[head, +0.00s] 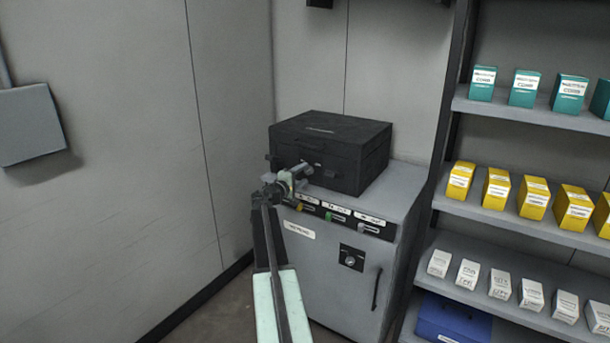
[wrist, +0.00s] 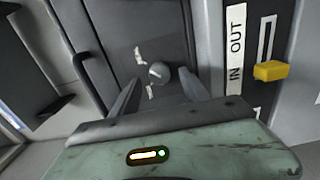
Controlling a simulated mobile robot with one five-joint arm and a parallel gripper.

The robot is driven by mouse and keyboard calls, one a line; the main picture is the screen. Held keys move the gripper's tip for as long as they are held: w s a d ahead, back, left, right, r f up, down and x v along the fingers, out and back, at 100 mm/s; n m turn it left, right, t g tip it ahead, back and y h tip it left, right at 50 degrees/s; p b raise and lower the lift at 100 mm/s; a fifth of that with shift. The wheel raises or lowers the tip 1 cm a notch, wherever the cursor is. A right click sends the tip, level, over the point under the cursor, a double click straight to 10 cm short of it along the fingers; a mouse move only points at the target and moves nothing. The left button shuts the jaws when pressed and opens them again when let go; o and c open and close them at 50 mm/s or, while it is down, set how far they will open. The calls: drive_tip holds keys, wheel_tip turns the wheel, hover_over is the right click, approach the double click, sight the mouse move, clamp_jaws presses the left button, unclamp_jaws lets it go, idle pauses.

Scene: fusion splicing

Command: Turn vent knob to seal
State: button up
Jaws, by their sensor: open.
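The vent knob (wrist: 158,73) is a small round grey knob with a light line across its face. It sits on the front of the black case (head: 330,150), with small white marks beside it. My gripper (wrist: 161,86) is open, with one finger on each side of the knob in the wrist view. Whether the fingers touch it I cannot tell. In the head view my gripper (head: 296,178) is at the lower left front of the case and the knob is hidden behind it.
The case stands on a grey cabinet (head: 325,275) with coloured levers, including a yellow lever (wrist: 270,71) beside an IN/OUT label (wrist: 235,50). A dark handle (wrist: 90,82) is on the case. Shelves with boxes (head: 530,215) stand right; a wall (head: 130,120) is left.

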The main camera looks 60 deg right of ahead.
drive_tip(key=a, duration=0.5)
drive_tip(key=shift+a, duration=0.4)
